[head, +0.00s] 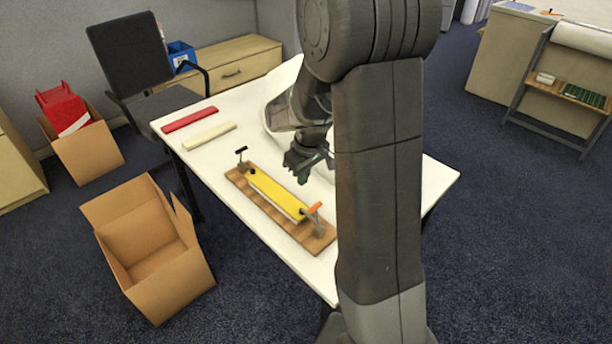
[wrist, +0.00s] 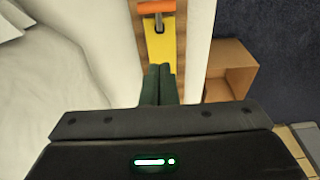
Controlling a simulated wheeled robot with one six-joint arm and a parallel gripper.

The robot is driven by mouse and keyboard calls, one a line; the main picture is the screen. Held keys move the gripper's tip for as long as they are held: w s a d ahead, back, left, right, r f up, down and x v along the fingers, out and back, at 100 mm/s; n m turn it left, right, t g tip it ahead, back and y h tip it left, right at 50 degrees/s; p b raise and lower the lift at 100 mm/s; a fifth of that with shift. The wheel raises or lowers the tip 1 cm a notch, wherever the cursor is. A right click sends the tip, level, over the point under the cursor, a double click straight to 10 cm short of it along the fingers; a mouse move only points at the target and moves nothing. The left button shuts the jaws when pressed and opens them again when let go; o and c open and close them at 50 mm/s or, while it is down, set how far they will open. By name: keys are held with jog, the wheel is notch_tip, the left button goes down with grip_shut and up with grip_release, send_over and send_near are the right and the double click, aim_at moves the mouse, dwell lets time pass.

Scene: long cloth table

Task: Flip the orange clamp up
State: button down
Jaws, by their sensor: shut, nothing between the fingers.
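The orange clamp (head: 314,208) is at the near right end of a wooden board (head: 300,235) on the white table. Its orange handle also shows at the top of the wrist view (wrist: 156,7), lying across the yellow bar (wrist: 160,45). The yellow bar (head: 278,193) lies along the board. A black-handled clamp (head: 241,152) stands at the board's far left end. My gripper (head: 308,170) is above the table, beside the board and apart from the orange clamp. In the wrist view its fingers (wrist: 160,70) are together and empty.
A red bar (head: 189,119) and a cream bar (head: 209,135) lie at the table's far left. White cloth-like material (wrist: 40,70) lies left of the board in the wrist view. An open cardboard box (head: 145,250) stands on the floor left of the table.

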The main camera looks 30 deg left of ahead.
send_over(301, 209)
jog(key=f, duration=0.6)
jog(key=shift+w+a+f, duration=0.15)
jog(key=shift+w+f, duration=0.1)
jog(key=shift+f, duration=0.05)
jog(key=shift+s+d+r+p, duration=0.1)
jog(key=shift+s+d+p, duration=0.1)
jog(key=shift+d, duration=0.4)
jog(key=shift+s+d+r+p, duration=0.1)
jog(key=shift+s+d+p, duration=0.05)
jog(key=shift+d, duration=0.5)
jog(key=shift+s+d+r+p, duration=0.1)
jog(key=shift+s+d+p, duration=0.1)
jog(key=shift+d, duration=0.4)
jog(key=shift+f+b, duration=0.15)
jog(key=shift+b, duration=0.4)
jog(key=shift+d+y, duration=0.25)
jog(key=shift+y, duration=0.05)
jog(key=shift+b, duration=0.45)
